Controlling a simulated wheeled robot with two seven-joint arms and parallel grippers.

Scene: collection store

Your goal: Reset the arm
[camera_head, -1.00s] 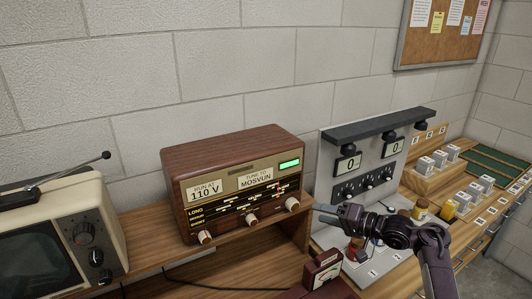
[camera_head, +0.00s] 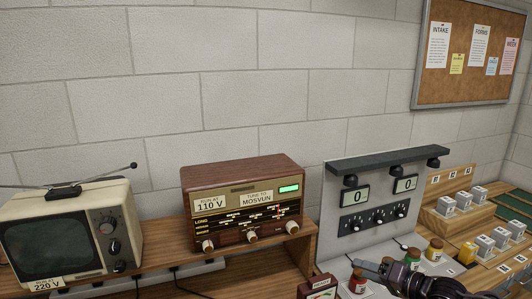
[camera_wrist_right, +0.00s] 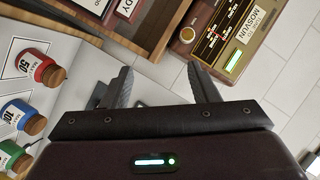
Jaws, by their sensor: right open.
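My right gripper (camera_head: 372,267) is at the lower right in the head view, in front of the grey panel with two displays. In the right wrist view its two fingers (camera_wrist_right: 165,88) are spread apart with nothing between them. The wooden radio (camera_head: 245,205) stands on the shelf left of the gripper, with a lit green display and a "110 V" label. It also shows at the top of the right wrist view (camera_wrist_right: 225,30). My left gripper is in neither view.
An old television (camera_head: 55,240) stands at the left. The grey panel (camera_head: 375,195) stands right of the radio. Bottles with cork tops, one red (camera_wrist_right: 40,68), stand close to my right gripper. Grey blocks (camera_head: 462,200) stand further right. A small meter (camera_head: 318,287) is at the bottom.

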